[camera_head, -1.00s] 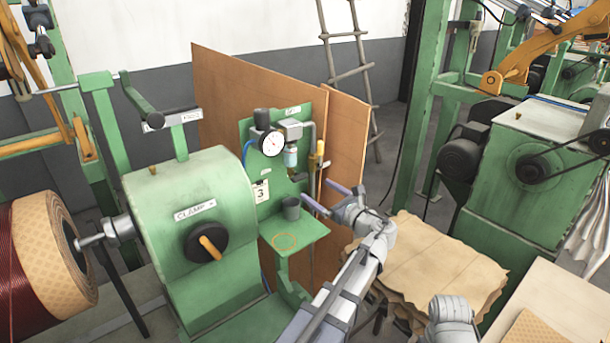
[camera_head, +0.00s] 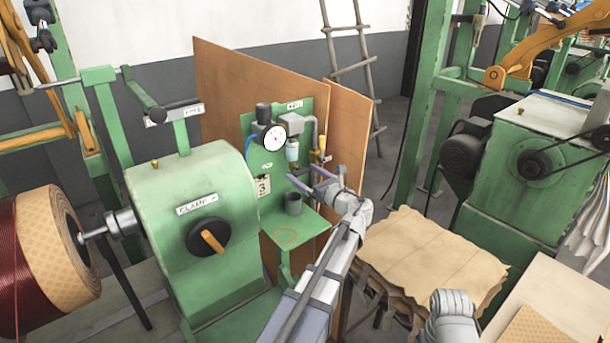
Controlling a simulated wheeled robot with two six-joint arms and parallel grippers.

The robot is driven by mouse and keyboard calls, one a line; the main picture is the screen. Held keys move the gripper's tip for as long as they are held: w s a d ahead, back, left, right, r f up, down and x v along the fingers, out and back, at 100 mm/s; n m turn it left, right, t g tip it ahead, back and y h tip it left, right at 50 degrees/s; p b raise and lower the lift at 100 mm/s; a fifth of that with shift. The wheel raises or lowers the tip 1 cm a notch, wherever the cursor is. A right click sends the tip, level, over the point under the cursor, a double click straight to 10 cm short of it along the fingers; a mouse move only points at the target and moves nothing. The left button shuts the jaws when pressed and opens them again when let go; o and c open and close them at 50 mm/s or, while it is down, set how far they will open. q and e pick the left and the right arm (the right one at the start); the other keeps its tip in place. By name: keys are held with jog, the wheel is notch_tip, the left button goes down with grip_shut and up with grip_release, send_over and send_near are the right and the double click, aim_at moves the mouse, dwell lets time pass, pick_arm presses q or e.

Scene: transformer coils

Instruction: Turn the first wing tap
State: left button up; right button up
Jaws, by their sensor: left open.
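A green panel (camera_head: 305,115) on a stand carries a round white gauge (camera_head: 274,137), grey fittings, a small clear bowl (camera_head: 292,151) and a yellow-topped fitting (camera_head: 322,144). A small brass-coloured part (camera_head: 293,168) shows below the bowl; I cannot tell for sure whether it is the first wing tap. My left gripper (camera_head: 306,175) is open and empty, its two purple-grey fingers apart, in front of the panel's lower right. The fingers partly cover the fittings there. I cannot tell whether they touch anything.
A green shelf (camera_head: 308,226) with a dark grey cup (camera_head: 293,203) juts out under the panel. A green clamp machine (camera_head: 165,225) with an orange-handled knob (camera_head: 212,240) stands at left. Brown boards (camera_head: 235,95) stand behind. Stacked brown sheets (camera_head: 435,255) lie at right.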

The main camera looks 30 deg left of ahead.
pick_arm(q)
jog(key=shift+a, duration=0.1)
jog(key=c, duration=1.3)
jog(key=shift+n, duration=0.3)
jog(key=n, duration=0.3)
jog(key=shift+n, duration=0.4)
jog(key=n, duration=1.3)
jog(key=shift+f, duration=0.1)
jog(key=shift+n, duration=0.4)
